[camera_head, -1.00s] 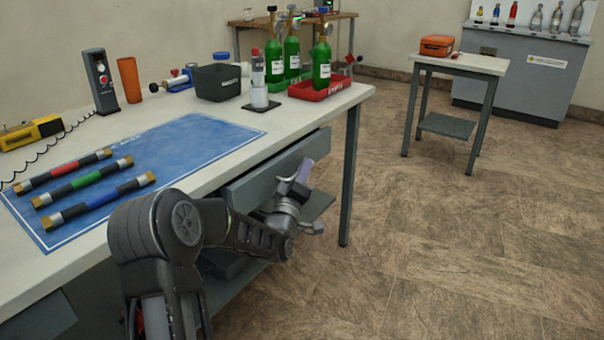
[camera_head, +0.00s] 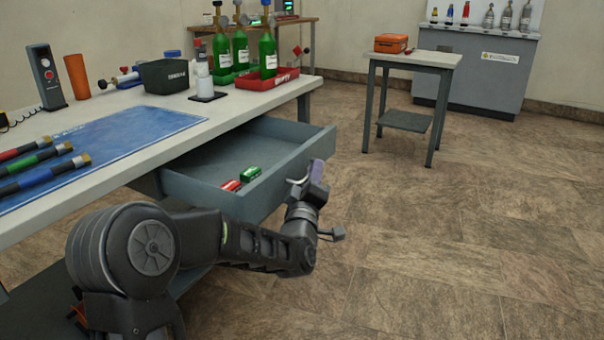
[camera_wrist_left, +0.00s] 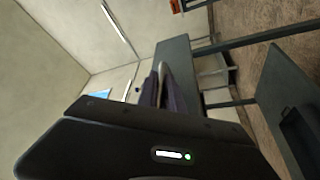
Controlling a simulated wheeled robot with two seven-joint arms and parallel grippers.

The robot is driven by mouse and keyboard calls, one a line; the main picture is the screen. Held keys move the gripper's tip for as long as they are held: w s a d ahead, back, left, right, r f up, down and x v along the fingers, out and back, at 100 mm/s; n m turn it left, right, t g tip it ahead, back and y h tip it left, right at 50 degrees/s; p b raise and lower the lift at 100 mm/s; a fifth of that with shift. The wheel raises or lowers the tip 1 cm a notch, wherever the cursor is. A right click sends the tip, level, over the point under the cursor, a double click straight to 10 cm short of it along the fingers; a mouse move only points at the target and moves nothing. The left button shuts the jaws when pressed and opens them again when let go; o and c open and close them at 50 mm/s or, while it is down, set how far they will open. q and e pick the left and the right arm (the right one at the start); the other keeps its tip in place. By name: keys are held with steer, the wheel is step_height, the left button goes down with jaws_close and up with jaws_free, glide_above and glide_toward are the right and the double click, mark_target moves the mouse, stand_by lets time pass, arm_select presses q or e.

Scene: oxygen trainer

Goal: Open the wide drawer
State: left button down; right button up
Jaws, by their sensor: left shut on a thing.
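The wide drawer (camera_head: 198,192) is a grey drawer under the white workbench. It stands well out from the bench, so its inside shows. A small red item (camera_head: 231,186) and a green item (camera_head: 250,174) lie in it. My left gripper (camera_head: 303,182) is at the outer side of the drawer front, shut on its handle. The handle itself is mostly hidden by the fingers in the head view. In the left wrist view the fingers (camera_wrist_left: 167,90) meet the grey drawer front (camera_wrist_left: 176,55). My right gripper is not in view.
A side table (camera_head: 425,57) with an orange case (camera_head: 391,43) stands farther back. The floor right of the drawer is clear.

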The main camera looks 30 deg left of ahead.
arm_select(q)
steer(key=shift+d, duration=0.15)
steer(key=c, duration=1.8)
jaws_free()
steer(key=shift+o, duration=0.2)
steer(key=shift+s, duration=0.15)
steer(key=p+v, duration=0.1)
steer(key=v, duration=0.6)
steer(key=shift+s+f, duration=0.15)
steer(key=shift+s, duration=0.1)
steer(key=shift+d, duration=0.15)
